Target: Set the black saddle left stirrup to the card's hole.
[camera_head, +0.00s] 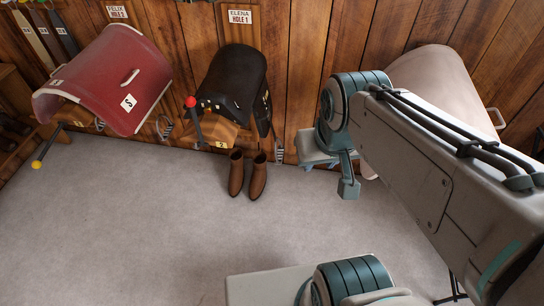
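The black saddle (235,82) sits on a wooden rack (217,131) marked 2 against the wall. The card (240,17) above it reads ELENA, HOLE 1. A metal stirrup (280,151) hangs low at the saddle's right side. The left side is partly hidden by a red-knobbed lever, and I cannot make out a stirrup or strap holes there clearly. My arm crosses the right of the view. A grey part (318,150) below its far joint may be my gripper. It is well right of the black saddle, and its fingers cannot be made out.
A red saddle (105,75) hangs at the left under a card (117,12) reading FELIX, HOLE 2. A pale saddle (435,75) is at the right, partly behind my arm. Brown boots (247,175) stand below the black saddle. The red-knobbed lever (191,103) juts out. Grey floor (150,230) is clear.

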